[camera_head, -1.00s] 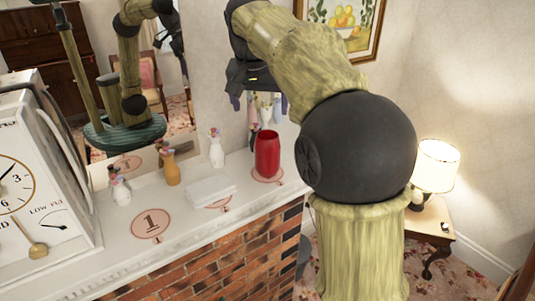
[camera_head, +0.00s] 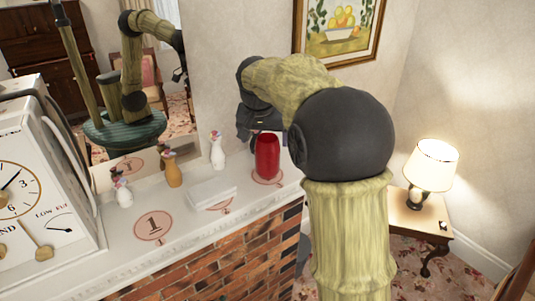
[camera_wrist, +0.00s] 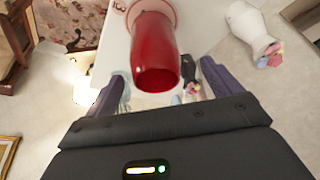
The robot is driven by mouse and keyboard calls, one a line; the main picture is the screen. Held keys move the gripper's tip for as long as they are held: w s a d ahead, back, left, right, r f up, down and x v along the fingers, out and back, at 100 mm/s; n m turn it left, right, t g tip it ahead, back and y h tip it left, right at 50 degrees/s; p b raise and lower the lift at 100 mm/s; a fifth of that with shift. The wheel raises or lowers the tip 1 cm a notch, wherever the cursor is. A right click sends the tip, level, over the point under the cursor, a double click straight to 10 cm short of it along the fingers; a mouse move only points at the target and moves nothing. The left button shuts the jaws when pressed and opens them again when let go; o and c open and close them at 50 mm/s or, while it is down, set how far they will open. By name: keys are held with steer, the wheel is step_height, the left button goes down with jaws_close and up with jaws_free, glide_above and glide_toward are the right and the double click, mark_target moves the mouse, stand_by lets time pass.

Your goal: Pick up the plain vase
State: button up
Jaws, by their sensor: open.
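The plain vase is a glossy red vase (camera_head: 267,157) with no flowers, upright on a round pink marker at the right end of the white mantel. In the wrist view the red vase (camera_wrist: 157,55) shows its open mouth towards me, between the lines of my two fingers. My gripper (camera_wrist: 163,88) is open and empty, with a purple finger on each side. In the head view my dark gripper (camera_head: 258,125) is low, just behind the red vase, and its fingertips are hidden. I cannot tell whether a finger touches the vase.
A white vase with flowers (camera_head: 217,151), an orange vase (camera_head: 172,168) and a small white vase (camera_head: 122,191) stand left on the mantel (camera_head: 190,222). A white block (camera_head: 212,195) lies nearer. A large clock (camera_head: 30,190) fills the left end; a mirror (camera_head: 100,60) is behind.

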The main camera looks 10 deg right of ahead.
steer(key=shift+w+d+f, duration=0.1)
steer(key=shift+w+f, duration=0.1)
steer(key=shift+f, duration=0.35)
steer(key=shift+d+f+p, duration=0.2)
steer(key=shift+f+p, duration=0.2)
steer(key=shift+p, duration=0.15)
steer(key=p+x, duration=0.1)
steer(key=x, duration=0.2)
steer(key=shift+d+f+p, duration=0.2)
steer(key=shift+f+p, duration=0.05)
steer(key=shift+p, duration=0.15)
steer(key=shift+w+f, duration=0.25)
steer(key=shift+f, duration=0.15)
steer(key=shift+s, duration=0.1)
